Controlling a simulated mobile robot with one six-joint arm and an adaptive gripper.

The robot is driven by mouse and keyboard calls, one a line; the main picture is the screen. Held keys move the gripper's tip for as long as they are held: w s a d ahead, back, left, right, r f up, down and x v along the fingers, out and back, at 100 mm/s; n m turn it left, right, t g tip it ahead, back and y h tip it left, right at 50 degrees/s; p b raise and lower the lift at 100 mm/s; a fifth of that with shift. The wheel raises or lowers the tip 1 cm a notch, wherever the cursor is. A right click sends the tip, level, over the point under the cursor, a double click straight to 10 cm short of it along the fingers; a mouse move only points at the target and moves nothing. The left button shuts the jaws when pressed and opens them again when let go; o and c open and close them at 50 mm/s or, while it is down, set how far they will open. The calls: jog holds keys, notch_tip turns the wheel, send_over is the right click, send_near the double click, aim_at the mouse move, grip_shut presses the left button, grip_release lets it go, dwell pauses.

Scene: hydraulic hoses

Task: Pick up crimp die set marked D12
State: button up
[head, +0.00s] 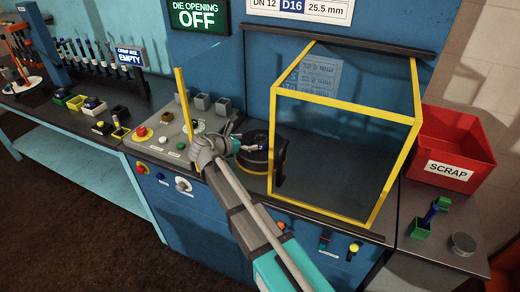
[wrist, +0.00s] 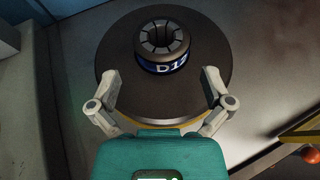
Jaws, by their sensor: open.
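A dark ring-shaped crimp die set (wrist: 163,52) with a segmented top stands upright on a round black platform (wrist: 112,58) in the wrist view. My gripper (wrist: 162,82) is open and empty. Its two fingers spread to either side, short of the die and apart from it. In the head view my gripper (head: 250,146) is over the round black platform (head: 258,160), which it partly hides.
A yellow-framed clear guard (head: 345,108) stands just right of the platform. A control panel (head: 165,135) with a red button lies to the left. A red scrap bin (head: 450,150) is at the right. A sign reads "DIE OPENING OFF" (head: 199,17).

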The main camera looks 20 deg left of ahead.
aim_at(264, 139)
jog(key=shift+x, duration=0.95)
jog(key=shift+f+b+x, duration=0.25)
jog(key=shift+b+x, duration=0.85)
jog(key=shift+x, duration=0.8)
jog(key=shift+w+d+f, duration=0.2)
jog(key=shift+w+d, duration=0.15)
jog(key=shift+w, duration=0.1)
jog(key=c, duration=1)
jog(key=shift+o, duration=0.2)
jog(key=shift+r, duration=0.2)
